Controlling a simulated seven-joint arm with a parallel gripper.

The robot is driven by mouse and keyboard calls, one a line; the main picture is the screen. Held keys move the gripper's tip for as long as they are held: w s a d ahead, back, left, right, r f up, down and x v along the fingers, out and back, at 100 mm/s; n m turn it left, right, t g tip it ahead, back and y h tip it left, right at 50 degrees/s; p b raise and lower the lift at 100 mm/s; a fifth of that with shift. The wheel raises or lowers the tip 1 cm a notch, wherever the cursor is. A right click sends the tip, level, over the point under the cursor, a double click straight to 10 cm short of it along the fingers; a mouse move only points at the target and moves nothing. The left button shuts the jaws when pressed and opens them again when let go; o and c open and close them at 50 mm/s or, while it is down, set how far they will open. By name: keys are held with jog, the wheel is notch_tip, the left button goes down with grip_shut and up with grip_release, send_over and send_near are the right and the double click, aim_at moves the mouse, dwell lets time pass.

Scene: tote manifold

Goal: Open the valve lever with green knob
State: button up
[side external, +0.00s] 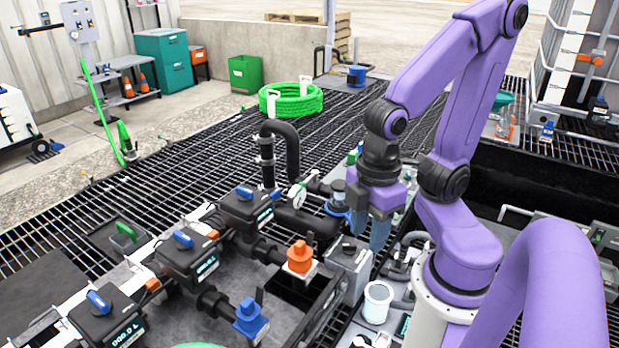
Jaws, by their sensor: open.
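My gripper (368,226) hangs fingers down from the purple arm, right of the middle of the side external view, above the manifold's right end. Its bluish fingers are open, and I see nothing held between them. I cannot clearly pick out a valve lever with a green knob. A small green part (353,156) shows just behind my gripper, partly hidden by it. Another green handle-like part (125,231) lies in a dark tray at left. Black valve bodies with blue levers (183,239) stand in a row along the manifold, left of my gripper.
An orange-topped fitting (300,257) and a blue fitting (250,318) stand left of and nearer than my gripper. A black bent pipe (281,135) rises behind. A white cup (377,302) stands in front. A coiled green hose (291,101) lies on the open grating behind.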

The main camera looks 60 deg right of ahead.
jog(key=c, duration=0.5)
jog(key=shift+w+a, duration=0.25)
jog(key=shift+w, duration=0.1)
grip_shut()
jog(key=w+a+m, duration=0.3)
jog(key=w+m, duration=0.2)
jog(key=w, duration=1.4)
jog(key=w+d+f+m+t, duration=0.1)
jog(key=w+d+f+m, duration=0.15)
jog(key=w+d, duration=0.65)
jog(key=w+d+f+m+t, duration=0.1)
jog(key=w+d+f+m, duration=0.15)
jog(key=w+d, duration=0.6)
jog(key=m+t+h, duration=0.1)
jog(key=m+t, duration=0.1)
jog(key=m, duration=0.3)
send_over(309, 179)
jog(key=w+a, duration=0.3)
jog(key=a, duration=0.1)
notch_tip(309, 179, down, 11)
notch_tip(309, 179, down, 10)
jog(key=shift+s+d, duration=0.15)
jog(key=shift+s, duration=0.2)
